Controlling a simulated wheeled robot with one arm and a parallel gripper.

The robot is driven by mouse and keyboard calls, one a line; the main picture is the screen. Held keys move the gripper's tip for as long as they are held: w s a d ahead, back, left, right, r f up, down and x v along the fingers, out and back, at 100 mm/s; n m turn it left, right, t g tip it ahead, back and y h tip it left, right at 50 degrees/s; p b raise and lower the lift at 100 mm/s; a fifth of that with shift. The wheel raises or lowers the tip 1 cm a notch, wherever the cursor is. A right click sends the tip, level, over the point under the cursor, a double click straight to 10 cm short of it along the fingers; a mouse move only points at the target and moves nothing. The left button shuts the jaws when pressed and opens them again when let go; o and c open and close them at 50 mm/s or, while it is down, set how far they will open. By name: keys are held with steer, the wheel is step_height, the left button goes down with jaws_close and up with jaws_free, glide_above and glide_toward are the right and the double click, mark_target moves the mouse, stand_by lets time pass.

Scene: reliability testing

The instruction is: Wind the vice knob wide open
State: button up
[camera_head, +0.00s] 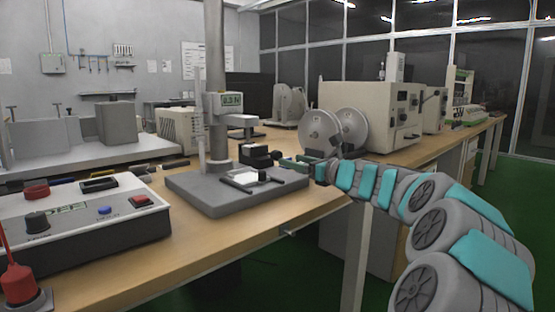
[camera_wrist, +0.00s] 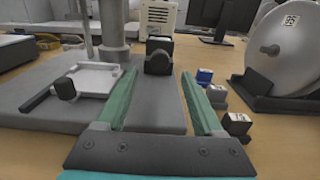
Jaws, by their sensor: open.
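A grey test stand base (camera_head: 205,198) carries a small vice-like fixture with a pale middle (camera_head: 247,178) and dark bars. In the wrist view the pale fixture (camera_wrist: 98,78) lies left of my fingers, with a dark knob-like end (camera_wrist: 65,89) at its near left side. A black block (camera_head: 257,153) stands behind the fixture; in the wrist view it (camera_wrist: 158,55) appears beyond and between my fingertips. I cannot tell for certain which dark part is the vice knob. My gripper (camera_wrist: 159,74) is open, its two green fingers apart with nothing between them, over the base's right side.
The stand's column (camera_head: 215,80) rises behind the fixture. A control box (camera_head: 85,220) sits at the left on the wooden bench. Reels (camera_head: 320,133) stand at the right. Small blue (camera_wrist: 204,77) and black-and-white blocks (camera_wrist: 236,123) lie right of my fingers.

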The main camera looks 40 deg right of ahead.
mark_target(279, 157)
steer(key=w, duration=0.4)
steer(key=shift+a+f, duration=0.15)
steer(key=shift+a, duration=0.05)
steer(key=shift+w, duration=0.55)
jaws_close()
